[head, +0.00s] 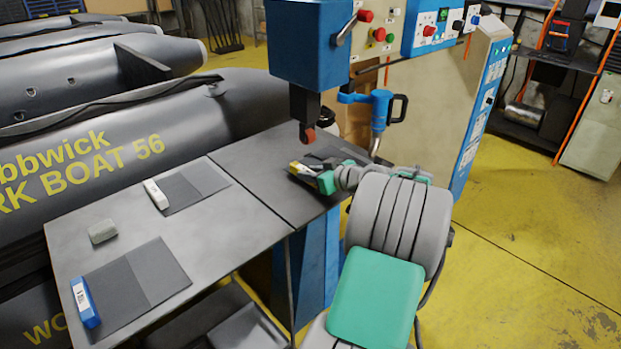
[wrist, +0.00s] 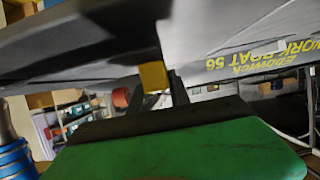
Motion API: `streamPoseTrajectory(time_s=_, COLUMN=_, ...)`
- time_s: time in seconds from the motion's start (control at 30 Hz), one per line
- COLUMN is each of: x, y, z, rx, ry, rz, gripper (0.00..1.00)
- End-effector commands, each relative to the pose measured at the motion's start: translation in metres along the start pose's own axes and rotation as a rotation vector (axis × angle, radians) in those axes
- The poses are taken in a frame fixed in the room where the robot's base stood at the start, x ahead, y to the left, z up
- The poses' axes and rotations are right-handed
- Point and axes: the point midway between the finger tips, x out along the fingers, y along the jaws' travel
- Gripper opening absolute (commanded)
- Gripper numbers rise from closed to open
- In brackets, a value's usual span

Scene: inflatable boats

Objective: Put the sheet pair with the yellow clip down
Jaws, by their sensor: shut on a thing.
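The yellow clip (head: 297,169) of the dark sheet pair (head: 335,154) is at my gripper (head: 309,173), at the dark worktop under the blue press head. In the wrist view the yellow clip (wrist: 153,76) sits between the two dark fingers of my gripper (wrist: 160,84), which is shut on it. A dark sheet (wrist: 85,30) spreads out beyond the clip there. The arm and gripper hide part of the pair in the head view, and I cannot tell whether the sheets touch the worktop.
On the grey table (head: 215,240) lie a white-clip sheet pair (head: 197,184), a blue-clip sheet pair (head: 143,278) and a grey block (head: 102,231). The press roller (head: 308,135) and a blue hand tool (head: 380,108) stand close to my gripper. Grey boats (head: 130,130) line the left.

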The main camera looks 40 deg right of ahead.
Motion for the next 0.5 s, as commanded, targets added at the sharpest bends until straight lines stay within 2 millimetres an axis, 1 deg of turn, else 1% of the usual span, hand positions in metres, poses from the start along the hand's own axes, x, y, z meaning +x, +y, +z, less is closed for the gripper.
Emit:
streamPoseTrajectory(time_s=0.03, x=0.004, y=-0.001, z=0.009, rx=0.007, ry=-0.002, rz=-0.001, gripper=0.0)
streamPoseTrajectory(time_s=0.1, x=0.006, y=-0.001, z=0.016, rx=0.003, ry=-0.001, rz=-0.001, gripper=0.0)
streamPoseTrajectory(time_s=0.4, x=0.008, y=-0.001, z=0.021, rx=0.001, ry=0.0, rz=0.0, gripper=0.0)
streamPoseTrajectory(time_s=0.43, x=0.007, y=-0.001, z=0.019, rx=0.002, ry=0.0, rz=0.0, gripper=0.26)
streamPoseTrajectory(time_s=0.5, x=0.007, y=-0.001, z=0.019, rx=0.002, ry=-0.001, rz=0.0, gripper=0.32)
